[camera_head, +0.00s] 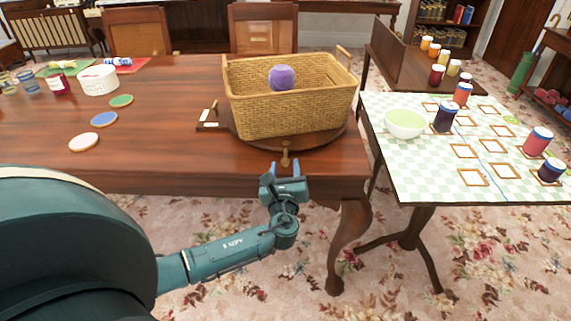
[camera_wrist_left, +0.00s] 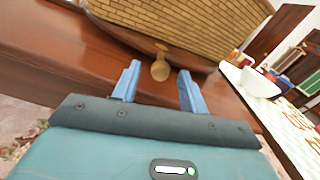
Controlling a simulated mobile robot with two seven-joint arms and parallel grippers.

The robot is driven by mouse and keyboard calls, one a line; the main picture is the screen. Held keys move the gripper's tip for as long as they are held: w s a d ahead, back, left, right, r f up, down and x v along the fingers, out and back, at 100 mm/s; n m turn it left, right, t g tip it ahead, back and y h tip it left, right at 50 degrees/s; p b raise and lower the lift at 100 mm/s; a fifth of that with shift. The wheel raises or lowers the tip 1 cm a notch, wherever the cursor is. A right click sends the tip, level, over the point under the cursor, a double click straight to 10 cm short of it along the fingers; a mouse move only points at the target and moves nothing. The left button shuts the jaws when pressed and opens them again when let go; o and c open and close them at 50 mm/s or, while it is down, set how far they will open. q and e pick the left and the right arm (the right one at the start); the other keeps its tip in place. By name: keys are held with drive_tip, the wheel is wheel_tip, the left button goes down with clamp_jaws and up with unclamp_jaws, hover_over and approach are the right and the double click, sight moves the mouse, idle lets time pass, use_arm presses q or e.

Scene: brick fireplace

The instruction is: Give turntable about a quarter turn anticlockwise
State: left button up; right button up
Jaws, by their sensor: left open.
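The turntable (camera_head: 318,140) is a round dark wooden disc at the right end of the brown table. A wicker basket (camera_head: 290,112) with a purple yarn ball (camera_head: 282,77) in it stands on top. A small knob handle (camera_head: 285,158) sticks out from the disc's front edge. My left gripper (camera_head: 284,172) is at the table's front edge, just in front of the knob. In the left wrist view the open blue fingers (camera_wrist_left: 158,88) stand either side of the knob (camera_wrist_left: 160,68), whose end lies near the fingertips. Contact cannot be told. My right gripper is not in view.
A pale knob-like piece (camera_head: 209,117) lies left of the basket. Coloured discs (camera_head: 103,119) and a white tub (camera_head: 98,80) are on the table's left.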

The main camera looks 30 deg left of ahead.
use_arm(q)
drive_tip(key=shift+x, duration=1.3)
drive_tip(key=shift+c, duration=0.3)
clamp_jaws()
